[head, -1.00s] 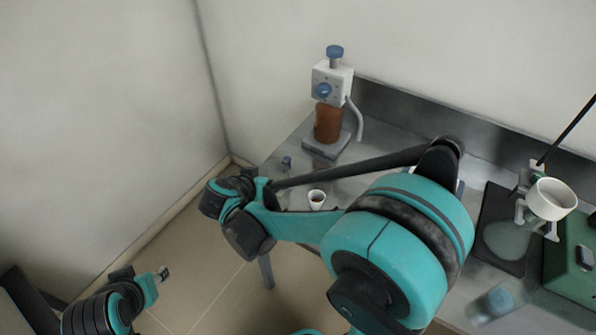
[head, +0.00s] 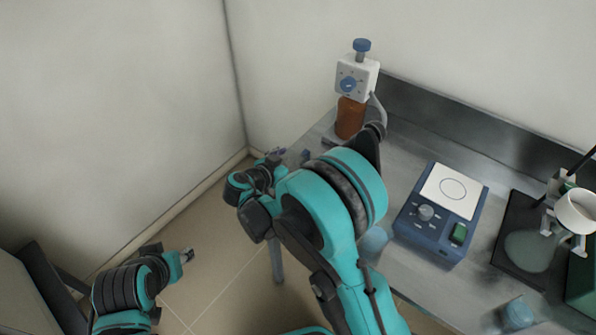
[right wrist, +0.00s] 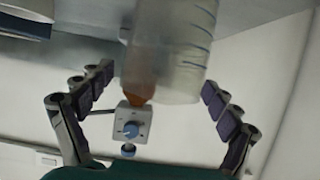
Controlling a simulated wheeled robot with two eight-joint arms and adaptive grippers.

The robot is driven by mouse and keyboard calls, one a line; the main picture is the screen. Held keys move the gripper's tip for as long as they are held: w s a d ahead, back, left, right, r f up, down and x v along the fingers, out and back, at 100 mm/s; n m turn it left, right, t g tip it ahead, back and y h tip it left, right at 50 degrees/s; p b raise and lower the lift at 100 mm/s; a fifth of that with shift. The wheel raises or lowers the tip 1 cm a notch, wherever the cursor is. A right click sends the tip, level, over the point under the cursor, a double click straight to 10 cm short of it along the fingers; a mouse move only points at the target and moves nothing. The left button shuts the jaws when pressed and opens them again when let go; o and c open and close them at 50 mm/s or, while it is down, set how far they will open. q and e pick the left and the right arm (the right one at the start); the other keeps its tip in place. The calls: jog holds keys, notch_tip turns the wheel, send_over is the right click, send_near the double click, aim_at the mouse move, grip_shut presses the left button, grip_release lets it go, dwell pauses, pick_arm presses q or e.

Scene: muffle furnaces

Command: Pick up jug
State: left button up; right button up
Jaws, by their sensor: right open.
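The jug (right wrist: 172,48) is a clear, translucent vessel with blue measuring lines, large in the right wrist view, which looks upside down. My right gripper (right wrist: 158,80) is open, with one finger on each side of the jug and visible gaps between. In the head view a pale bluish vessel (head: 374,240), which looks like the jug, shows beside my right arm on the table, left of the blue hotplate. My arm covers part of it. I cannot pick out the right fingertips in the head view.
A blue hotplate (head: 437,215) with a white top stands close right of the pale vessel. A brown bottle (head: 350,118) with a white dispenser head (head: 357,77) is at the back.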

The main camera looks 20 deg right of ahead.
jog(key=shift+w+d+f, duration=0.2)
jog(key=shift+w+d, duration=0.05)
jog(key=shift+d, duration=0.05)
jog(key=shift+r, duration=0.1)
jog(key=shift+s, duration=0.1)
jog(key=c, duration=1.4)
jog(key=shift+r, duration=0.15)
notch_tip(320, 180, up, 4)
jog(key=p, duration=0.2)
jog(key=shift+r+p, duration=0.25)
jog(key=shift+p, duration=0.05)
jog(key=shift+c, duration=0.2)
jog(key=s+d+r+p, duration=0.3)
jog(key=s+d+r, duration=0.3)
jog(key=s+d, duration=0.1)
jog(key=shift+s+d, duration=0.4)
jog(key=shift+s, duration=0.35)
jog(key=shift+r, duration=0.1)
